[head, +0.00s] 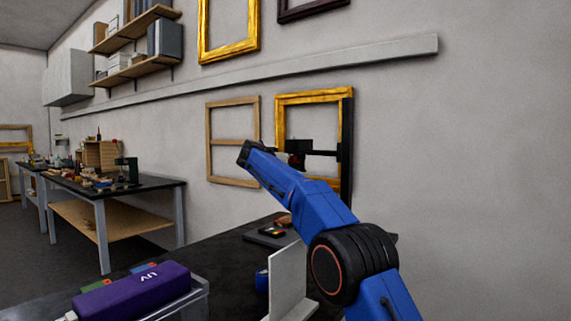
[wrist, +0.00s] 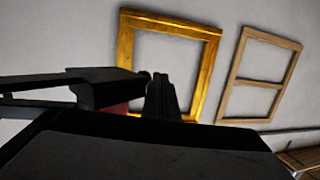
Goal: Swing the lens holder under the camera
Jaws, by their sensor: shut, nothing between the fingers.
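A black stand with an upright post (head: 347,125) rises at the right of the dark bench in the head view. A thin horizontal black arm (head: 322,153) runs left from it to a black block (head: 298,146). In the wrist view a black arm (wrist: 45,82) enters from the left and ends in a dark block (wrist: 108,86) with a red part below. I cannot tell which part is the lens holder and which the camera. My gripper (wrist: 160,84) is shut and empty, close to the block's right end; contact is unclear. In the head view my blue arm hides most of it.
A purple UV box (head: 130,291) sits at the bench front left by a clear tray (head: 193,306). A white upright panel (head: 287,282) stands near my arm. A dark plate (head: 262,240) with small items lies beyond. Frames (head: 232,184) stand or hang along the wall.

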